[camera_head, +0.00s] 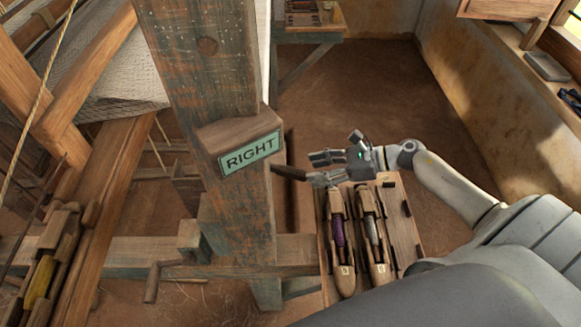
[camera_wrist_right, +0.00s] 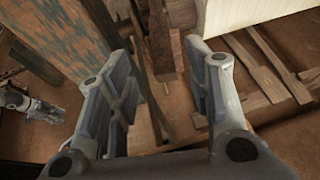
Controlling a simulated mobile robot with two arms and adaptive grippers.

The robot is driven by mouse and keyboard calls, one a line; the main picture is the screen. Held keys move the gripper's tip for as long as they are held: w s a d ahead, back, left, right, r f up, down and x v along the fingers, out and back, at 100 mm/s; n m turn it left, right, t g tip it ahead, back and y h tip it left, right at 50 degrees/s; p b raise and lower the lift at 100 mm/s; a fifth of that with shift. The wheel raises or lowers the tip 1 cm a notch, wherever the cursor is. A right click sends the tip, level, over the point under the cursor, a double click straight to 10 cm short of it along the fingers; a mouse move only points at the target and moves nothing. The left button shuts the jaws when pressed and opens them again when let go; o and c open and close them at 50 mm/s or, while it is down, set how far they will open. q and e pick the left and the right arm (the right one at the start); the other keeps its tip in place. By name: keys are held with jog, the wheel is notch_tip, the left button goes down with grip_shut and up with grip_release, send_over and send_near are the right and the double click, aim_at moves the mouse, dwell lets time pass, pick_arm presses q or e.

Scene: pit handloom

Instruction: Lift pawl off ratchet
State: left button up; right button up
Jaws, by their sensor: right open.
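A dark bar (camera_head: 289,173), which may be the pawl's handle, sticks out to the right from behind the loom post (camera_head: 238,220) marked RIGHT. My right gripper (camera_head: 322,168) is open just right of the bar's end, its fingers pointing at the post. In the wrist view dark wooden bars (camera_wrist_right: 160,45) show beyond and between the fingers of this gripper (camera_wrist_right: 165,98). I cannot tell which bar is the pawl, and no ratchet teeth can be made out. A small grey mechanical part at the wrist view's left looks like my left gripper (camera_wrist_right: 42,110); its fingers are unclear.
A wooden tray (camera_head: 403,225) with two shuttles, one with purple thread (camera_head: 339,232) and one with grey (camera_head: 372,230), lies below my right gripper. White cloth (camera_head: 120,75) is stretched on the loom at left. The earth floor (camera_head: 370,90) beyond the gripper is clear.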

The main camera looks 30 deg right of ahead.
aim_at(298, 171)
jog(key=p+x, duration=0.1)
jog(key=x, duration=0.4)
jog(key=shift+w+a+r, duration=0.1)
jog(key=shift+w, duration=0.15)
jog(key=shift+p+x, duration=0.55)
jog(key=shift+x, duration=0.7)
jog(key=shift+f, duration=0.25)
jog(key=shift+c, duration=1.5)
jog(key=c, duration=0.5)
pick_arm(q)
jog(key=shift+s+a+r, duration=0.1)
jog(key=shift+s+r, duration=0.05)
jog(key=shift+r, duration=0.45)
jog(key=shift+s+a+r, duration=0.1)
jog(key=shift+r, duration=0.5)
pick_arm(e)
grip_shut()
